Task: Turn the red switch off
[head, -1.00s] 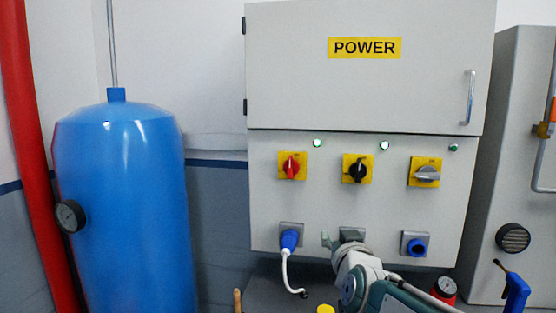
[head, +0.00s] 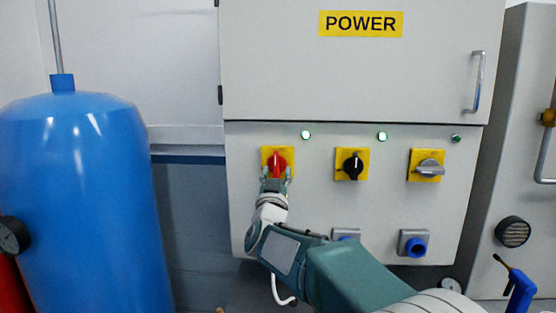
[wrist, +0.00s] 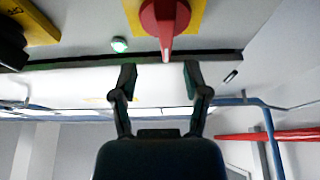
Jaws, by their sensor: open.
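The red switch (head: 277,161) sits on a yellow plate at the left of the cabinet's switch row, with its handle about vertical. My gripper (head: 275,178) is just below and in front of it, and its fingertips overlap the plate's lower edge. In the wrist view, the red switch (wrist: 164,22) is at the top centre, ahead of the gap between my open fingers (wrist: 160,76). The gap is empty. I cannot tell whether a fingertip touches the handle.
A black switch (head: 352,164) and a grey switch (head: 427,165) stand to the right. Green lamps (head: 306,134) glow above the left and middle switches. A blue socket (head: 413,243) is at lower right. A blue tank (head: 85,200) stands left of the power cabinet (head: 300,70).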

